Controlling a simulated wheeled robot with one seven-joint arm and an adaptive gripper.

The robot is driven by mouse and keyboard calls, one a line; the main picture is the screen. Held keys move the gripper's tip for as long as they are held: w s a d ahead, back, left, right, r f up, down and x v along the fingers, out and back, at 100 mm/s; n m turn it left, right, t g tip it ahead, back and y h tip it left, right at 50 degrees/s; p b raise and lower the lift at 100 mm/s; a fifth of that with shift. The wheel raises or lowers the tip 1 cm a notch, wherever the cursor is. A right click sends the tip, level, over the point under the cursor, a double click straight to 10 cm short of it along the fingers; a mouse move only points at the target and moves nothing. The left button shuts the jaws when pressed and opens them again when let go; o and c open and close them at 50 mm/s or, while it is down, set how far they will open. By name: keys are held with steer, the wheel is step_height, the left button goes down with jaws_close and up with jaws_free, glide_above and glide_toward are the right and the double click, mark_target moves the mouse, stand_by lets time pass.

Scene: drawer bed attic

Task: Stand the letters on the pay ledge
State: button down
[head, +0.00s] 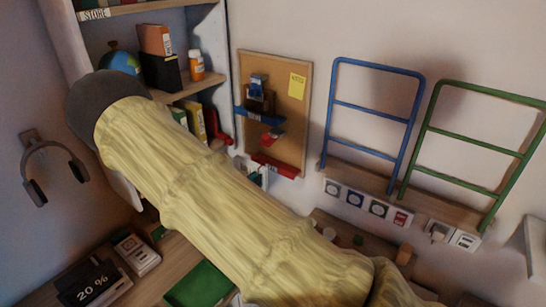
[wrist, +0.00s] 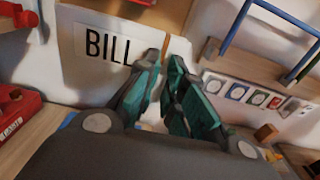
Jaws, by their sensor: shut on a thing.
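In the wrist view, a white letter (wrist: 90,62) printed BILL stands upright at my gripper (wrist: 164,75). Its teal-lined fingers are close together, and the letter's right part runs behind or between them. I take it as the held thing, but the exact grip is hidden. In the head view my gripper shows only as a small patch below the board, mostly covered by my arm. A red ledge (head: 275,166) is at the foot of the board (head: 292,118), with a blue ledge (head: 245,116) higher up. No label marks either as the pay ledge.
A blue rack (head: 369,108) and a green rack (head: 472,146) stand against the wall, above a row of round-marked panels (head: 354,199). Shelves (head: 190,88) are at the left. A red box marked CASH (wrist: 18,113) lies left of my gripper. Headphones (head: 52,165) hang on the left wall.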

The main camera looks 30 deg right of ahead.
steer(key=shift+w+r, duration=0.25)
steer(key=shift+w, duration=0.05)
steer(key=f+b+x, duration=0.1)
steer(key=b+x, duration=0.4)
steer(key=x, duration=1.2)
steer(key=shift+w+b, duration=0.3)
steer(key=shift+w, duration=0.15)
steer(key=shift+f, duration=0.2)
steer(key=shift+f, duration=0.15)
steer(key=c, duration=1.5)
jaws_free()
steer(key=shift+r, duration=0.2)
